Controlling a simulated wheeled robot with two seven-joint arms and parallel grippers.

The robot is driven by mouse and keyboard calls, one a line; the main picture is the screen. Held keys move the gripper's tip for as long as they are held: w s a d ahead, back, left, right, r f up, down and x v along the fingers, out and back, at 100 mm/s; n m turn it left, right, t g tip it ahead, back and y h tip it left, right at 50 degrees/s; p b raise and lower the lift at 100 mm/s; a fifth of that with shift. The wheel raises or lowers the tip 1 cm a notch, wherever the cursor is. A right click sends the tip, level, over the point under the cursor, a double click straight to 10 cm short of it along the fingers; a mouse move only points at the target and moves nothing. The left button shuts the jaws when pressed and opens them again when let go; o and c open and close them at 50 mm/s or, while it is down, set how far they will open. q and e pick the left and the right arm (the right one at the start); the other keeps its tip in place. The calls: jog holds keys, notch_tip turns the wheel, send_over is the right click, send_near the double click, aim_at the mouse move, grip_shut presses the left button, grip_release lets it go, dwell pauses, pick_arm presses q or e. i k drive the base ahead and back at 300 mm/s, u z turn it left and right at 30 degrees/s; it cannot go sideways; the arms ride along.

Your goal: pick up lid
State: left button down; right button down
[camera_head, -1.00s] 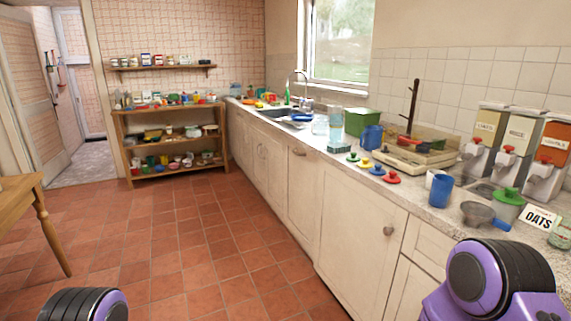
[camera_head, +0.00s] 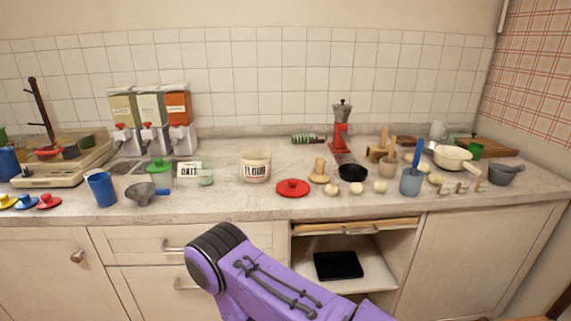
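Several small lids with knobs lie on the worktop. A red lid (camera_head: 292,187) lies flat near the front edge, in front of the flour jar (camera_head: 255,166). A smaller red lid (camera_head: 48,201), a blue lid (camera_head: 27,202) and a yellow lid (camera_head: 7,201) lie in a row at the far left. A green lid (camera_head: 159,165) sits by the dispensers. My purple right arm comes in from the bottom, below the worktop edge; its gripper does not show. My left gripper is not in view.
Dispensers (camera_head: 150,110) stand against the tiles. A blue cup (camera_head: 101,188) and a grey strainer (camera_head: 146,193) stand at left. A red grinder (camera_head: 341,135), a black bowl (camera_head: 352,173), a blue utensil pot (camera_head: 411,181) and a white pan (camera_head: 452,157) stand at right. An open cupboard shelf (camera_head: 345,290) is below.

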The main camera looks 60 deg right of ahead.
aim_at(291, 188)
jog(key=z, duration=1.55)
